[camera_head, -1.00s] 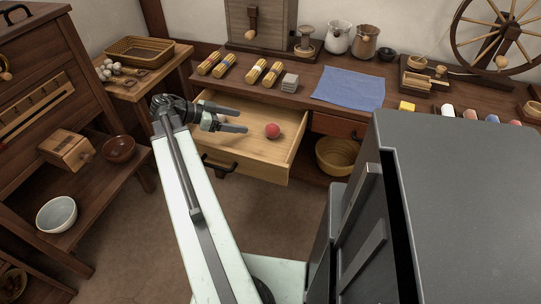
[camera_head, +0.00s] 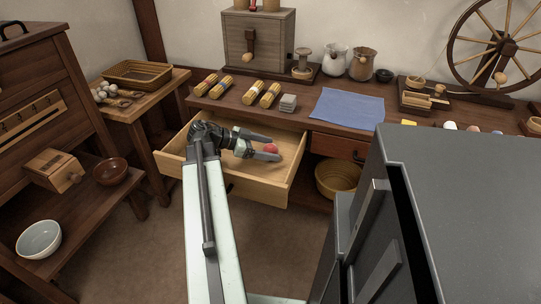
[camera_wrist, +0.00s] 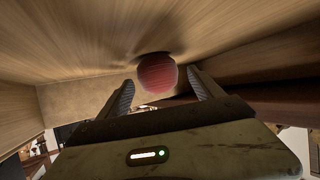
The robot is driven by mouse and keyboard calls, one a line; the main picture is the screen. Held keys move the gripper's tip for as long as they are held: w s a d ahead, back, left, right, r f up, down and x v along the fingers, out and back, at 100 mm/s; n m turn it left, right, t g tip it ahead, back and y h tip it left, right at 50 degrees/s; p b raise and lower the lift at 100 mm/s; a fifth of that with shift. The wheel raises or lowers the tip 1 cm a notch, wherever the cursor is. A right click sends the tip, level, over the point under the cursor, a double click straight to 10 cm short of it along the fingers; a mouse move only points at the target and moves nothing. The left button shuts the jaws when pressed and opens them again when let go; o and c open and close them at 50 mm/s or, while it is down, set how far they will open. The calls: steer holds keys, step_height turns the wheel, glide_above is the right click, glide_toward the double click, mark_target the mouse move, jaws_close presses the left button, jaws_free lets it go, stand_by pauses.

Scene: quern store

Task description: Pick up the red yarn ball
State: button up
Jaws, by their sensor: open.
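The red yarn ball (camera_head: 271,149) lies on the floor of the pulled-out wooden drawer (camera_head: 270,192). My gripper (camera_head: 274,147) is inside the drawer area, with its jaws open and pointing at the ball. In the head view the ball shows between the two fingers and is partly covered by them. In the wrist view the ball (camera_wrist: 157,76) sits at or just beyond the opening between the ridged fingertips (camera_wrist: 164,91), with space visible on both sides. I cannot tell how far it reaches between the fingers.
The drawer's side walls enclose my gripper. The bench top (camera_head: 305,107) above holds yellow bundles (camera_head: 270,94), a grey block (camera_head: 288,103) and a blue cloth (camera_head: 346,108). The floor in front is clear.

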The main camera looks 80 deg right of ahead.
mark_target(270, 146)
steer(key=shift+s+d+f, duration=0.15)
steer(key=shift+s+f, duration=0.15)
steer(key=shift+s, duration=0.1)
steer(key=shift+r, duration=0.1)
steer(key=c, duration=1.4)
steer(key=shift+r, duration=0.1)
step_height(270, 146, up, 10)
steer(key=p, duration=1)
